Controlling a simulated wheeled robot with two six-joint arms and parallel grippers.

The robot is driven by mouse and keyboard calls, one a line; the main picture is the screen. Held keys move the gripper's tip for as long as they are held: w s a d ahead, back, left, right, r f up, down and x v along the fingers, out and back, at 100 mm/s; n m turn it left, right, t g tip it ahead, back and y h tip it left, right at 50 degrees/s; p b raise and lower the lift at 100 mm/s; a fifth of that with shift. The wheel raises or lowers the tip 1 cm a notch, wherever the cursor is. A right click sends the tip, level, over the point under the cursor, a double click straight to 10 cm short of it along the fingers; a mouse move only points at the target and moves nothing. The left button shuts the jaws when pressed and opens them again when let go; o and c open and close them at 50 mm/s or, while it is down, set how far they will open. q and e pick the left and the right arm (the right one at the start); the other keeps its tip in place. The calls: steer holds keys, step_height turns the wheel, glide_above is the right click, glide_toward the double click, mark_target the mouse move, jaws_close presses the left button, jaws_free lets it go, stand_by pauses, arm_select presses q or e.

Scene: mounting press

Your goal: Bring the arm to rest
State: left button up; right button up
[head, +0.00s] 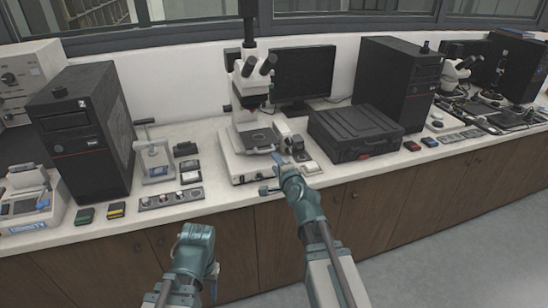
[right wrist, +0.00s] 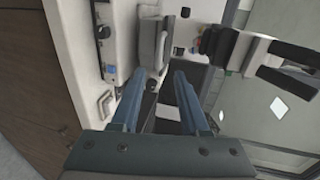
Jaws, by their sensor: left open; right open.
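My right gripper (head: 280,160) reaches over the bench beside the base of the white microscope (head: 247,110). In the right wrist view its two blue fingers (right wrist: 160,76) are apart with nothing held between them. My left gripper (head: 196,238) hangs low in front of the bench's front edge, clear of the bench objects. It is open; its fingers are hard to make out in the head view.
A small hand press (head: 153,160) stands left of the microscope, next to a black computer tower (head: 85,128). A black case (head: 355,132) lies right of my right gripper. A slotted strip (head: 168,198) lies near the white bench's (head: 228,192) front edge. The floor in front is clear.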

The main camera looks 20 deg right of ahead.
steer(key=shift+v, duration=0.95)
steer(key=s+a+f+n+g+y, duration=0.1)
steer(key=s+a+f+n+g, duration=0.4)
steer(key=a, duration=0.3)
steer(key=s+a+f+n+g+y, duration=0.2)
steer(key=s+a+f+n+g, duration=0.2)
steer(key=s+a+f+n, duration=0.3)
steer(key=s+f+n+g+h, duration=0.2)
steer(key=s+n+g, duration=0.1)
steer(key=s, duration=0.4)
steer(key=s+f+n+g+h, duration=0.3)
steer(key=s+n, duration=0.3)
steer(key=s, duration=0.1)
steer(key=shift+s+a+g, duration=0.2)
steer(key=shift+a+g, duration=0.1)
steer(key=shift+g, duration=0.1)
